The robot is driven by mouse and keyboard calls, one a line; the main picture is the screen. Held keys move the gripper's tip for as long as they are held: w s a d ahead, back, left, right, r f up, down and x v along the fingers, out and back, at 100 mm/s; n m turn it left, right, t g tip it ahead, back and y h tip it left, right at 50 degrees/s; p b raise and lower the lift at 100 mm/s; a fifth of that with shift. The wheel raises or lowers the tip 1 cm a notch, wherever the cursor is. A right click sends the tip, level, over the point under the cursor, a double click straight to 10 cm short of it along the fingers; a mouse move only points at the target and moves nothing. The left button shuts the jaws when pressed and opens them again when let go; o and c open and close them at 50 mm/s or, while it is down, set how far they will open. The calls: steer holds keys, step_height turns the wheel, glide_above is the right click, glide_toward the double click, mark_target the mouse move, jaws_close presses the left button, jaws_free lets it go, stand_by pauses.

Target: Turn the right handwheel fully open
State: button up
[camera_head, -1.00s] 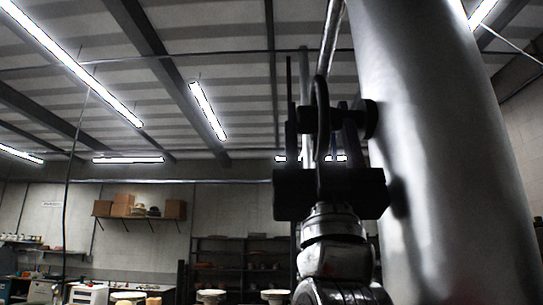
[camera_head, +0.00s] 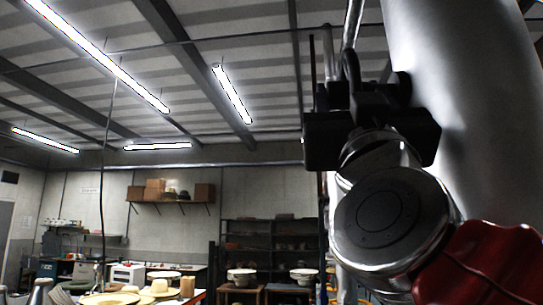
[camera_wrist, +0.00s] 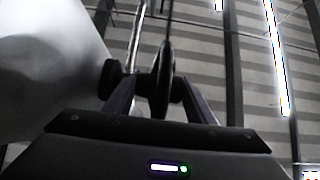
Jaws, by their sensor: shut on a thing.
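A dark handwheel (camera_head: 349,66) shows nearly edge-on beside a big grey metal cylinder, at the upper right of the head view. In the wrist view its thin dark rim (camera_wrist: 163,75) stands upright between my fingers, with a round dark hub part at the cylinder's side. My gripper (camera_head: 352,98) is shut on the handwheel, reaching up from below. In the wrist view my gripper (camera_wrist: 160,100) has one finger on each side of the rim. The exact contact spots are dark and hard to see. The wheel's face and spokes are hidden by the edge-on angle.
The big grey cylinder (camera_head: 460,100) fills the right side, close to my gripper. A thin vertical pipe (camera_head: 327,55) stands left of the handwheel.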

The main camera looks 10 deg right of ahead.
steer(key=shift+g+y, duration=0.7)
steer(key=shift+g, duration=1.4)
steer(key=o, duration=1)
steer(key=shift+o, duration=0.2)
